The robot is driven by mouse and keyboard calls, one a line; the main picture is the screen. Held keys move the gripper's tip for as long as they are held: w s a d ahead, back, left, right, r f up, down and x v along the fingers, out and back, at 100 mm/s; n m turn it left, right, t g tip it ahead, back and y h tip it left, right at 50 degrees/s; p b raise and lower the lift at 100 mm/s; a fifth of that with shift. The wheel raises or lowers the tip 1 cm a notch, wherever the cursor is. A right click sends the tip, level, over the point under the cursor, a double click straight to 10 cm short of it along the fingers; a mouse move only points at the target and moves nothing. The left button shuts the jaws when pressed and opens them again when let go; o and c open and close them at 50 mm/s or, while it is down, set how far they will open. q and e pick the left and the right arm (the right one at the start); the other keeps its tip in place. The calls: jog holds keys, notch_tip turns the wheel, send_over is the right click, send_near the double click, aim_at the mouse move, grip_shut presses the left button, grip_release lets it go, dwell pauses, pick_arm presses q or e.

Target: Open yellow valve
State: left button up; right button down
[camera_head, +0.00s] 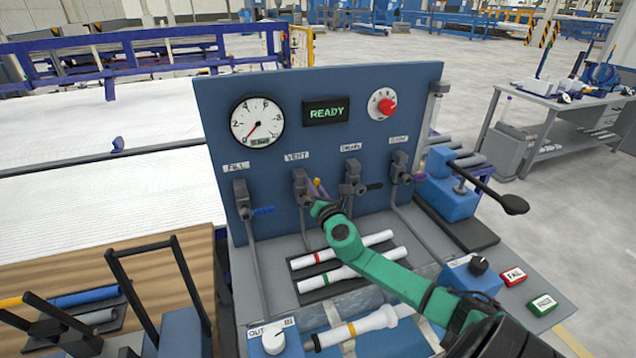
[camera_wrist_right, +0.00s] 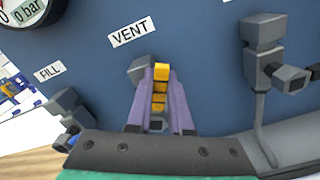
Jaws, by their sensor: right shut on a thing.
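The yellow valve handle (camera_wrist_right: 160,78) belongs to the valve under the VENT label (camera_head: 297,156) on the blue panel (camera_head: 340,140). In the head view only a small yellow part shows. My right gripper (camera_head: 314,190) is at this valve. In the right wrist view its two purple fingers (camera_wrist_right: 160,92) lie one on each side of the yellow handle, shut on it. The handle lies lengthwise between them; the fingers hide its sides. The grey valve body (camera_head: 299,178) is partly behind the fingers. My left gripper is not in view.
The FILL valve (camera_head: 241,192) with a blue handle stands left. The DRAIN valve (camera_head: 352,172) with a black handle stands close on the right. The gauge (camera_head: 257,121) needle points low, and the display (camera_head: 326,112) reads READY. White pipes (camera_head: 342,249) lie below my right arm.

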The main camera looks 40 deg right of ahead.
jog(key=n, duration=0.1)
jog(key=a+n+p, duration=0.1)
jog(key=n, duration=0.1)
jog(key=shift+w+a+r+p, duration=0.15)
jog(key=shift+w+a+p, duration=0.1)
jog(key=shift+p, duration=0.15)
jog(key=shift+w+a+n+p, duration=0.1)
jog(key=shift+a+n+p, duration=0.15)
jog(key=shift+n, duration=0.35)
jog(key=shift+a+n+p, duration=0.2)
jog(key=shift+n+p, duration=0.05)
jog(key=shift+n, duration=0.35)
jog(key=c, duration=0.8)
grip_release()
jog(key=b+v, duration=0.1)
jog(key=v, duration=1.3)
jog(key=shift+s+a, duration=0.15)
jog(key=shift+s, duration=0.15)
